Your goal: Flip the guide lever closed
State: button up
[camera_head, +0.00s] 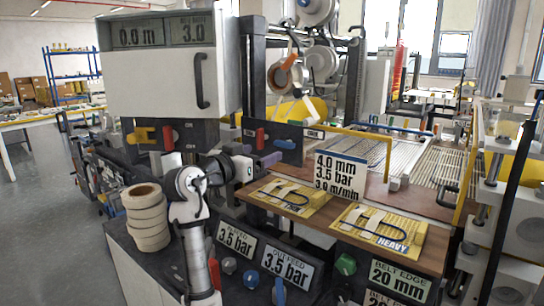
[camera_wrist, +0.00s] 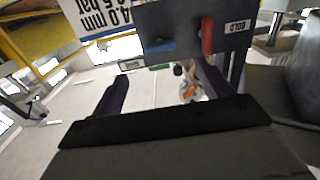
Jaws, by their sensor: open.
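My gripper (camera_head: 254,155) is in front of the panel, below the levers. Its dark fingers (camera_wrist: 163,70) are spread and empty. I see no clear contact with either lever.
A white sign (camera_head: 340,170) stands right of the panel. A wooden shelf (camera_head: 435,240) with yellow cards lies below. Stacked tape rolls (camera_head: 147,218) stand left of my arm, and a white display housing (camera_head: 160,75) hangs above.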

jog(key=v, duration=0.4)
jog(key=shift+s+b, duration=0.2)
jog(key=shift+b, duration=0.2)
